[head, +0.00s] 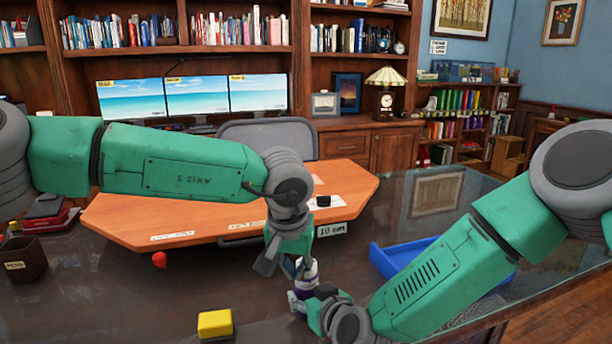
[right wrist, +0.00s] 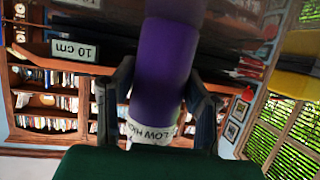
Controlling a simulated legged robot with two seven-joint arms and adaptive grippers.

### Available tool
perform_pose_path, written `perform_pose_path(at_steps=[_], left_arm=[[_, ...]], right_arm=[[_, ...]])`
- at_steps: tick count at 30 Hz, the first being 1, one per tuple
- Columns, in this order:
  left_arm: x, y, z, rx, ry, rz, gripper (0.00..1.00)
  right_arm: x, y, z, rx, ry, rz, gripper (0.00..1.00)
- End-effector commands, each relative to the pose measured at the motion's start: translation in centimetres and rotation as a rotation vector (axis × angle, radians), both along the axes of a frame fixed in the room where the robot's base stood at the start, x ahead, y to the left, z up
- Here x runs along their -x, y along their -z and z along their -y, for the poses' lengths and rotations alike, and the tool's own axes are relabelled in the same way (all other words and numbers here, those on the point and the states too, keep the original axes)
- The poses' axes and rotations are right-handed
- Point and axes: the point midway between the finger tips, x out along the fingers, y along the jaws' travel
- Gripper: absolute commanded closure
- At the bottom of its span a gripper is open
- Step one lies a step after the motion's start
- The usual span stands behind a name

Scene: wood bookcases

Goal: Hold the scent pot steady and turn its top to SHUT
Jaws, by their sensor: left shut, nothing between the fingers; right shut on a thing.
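The scent pot (head: 306,272) stands on the dark glossy table in the head view, with a pale upper part and a purple body. In the right wrist view its purple body (right wrist: 163,70) runs between my fingers, and a white band lettered LOW and HIGH shows near the palm. My right gripper (head: 304,302) is shut on the pot's body, one finger on each side (right wrist: 160,100). My left gripper (head: 286,264) is shut and empty, close by the pot's top at its upper left. Whether it touches the top cannot be told. The top's setting is hidden.
A blue tray (head: 385,262) lies right of the pot, partly behind my right arm. A yellow block (head: 215,323) and a small red object (head: 160,260) lie to the left. A brown cup (head: 25,258) stands far left. An orange desk board (head: 150,222) lies behind.

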Motion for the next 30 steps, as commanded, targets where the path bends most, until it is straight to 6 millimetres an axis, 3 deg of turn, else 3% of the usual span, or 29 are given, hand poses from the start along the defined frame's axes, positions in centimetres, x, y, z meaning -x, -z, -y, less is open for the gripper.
perform_pose_path(at_steps=[11,24,30], left_arm=[[0.5,-0.5,-0.5,0.001,-0.002,0.003,1.0],[0.6,-5.3,-0.4,0.001,-0.001,0.002,1.0],[0.6,-6.1,-0.5,0.0,0.0,0.001,1.0]], right_arm=[[0.1,0.1,-0.1,0.0,-0.003,-0.003,0.97],[0.1,0.1,0.0,0.0,-0.002,-0.002,0.97],[0.1,0.1,0.0,0.001,-0.001,-0.002,0.97]])
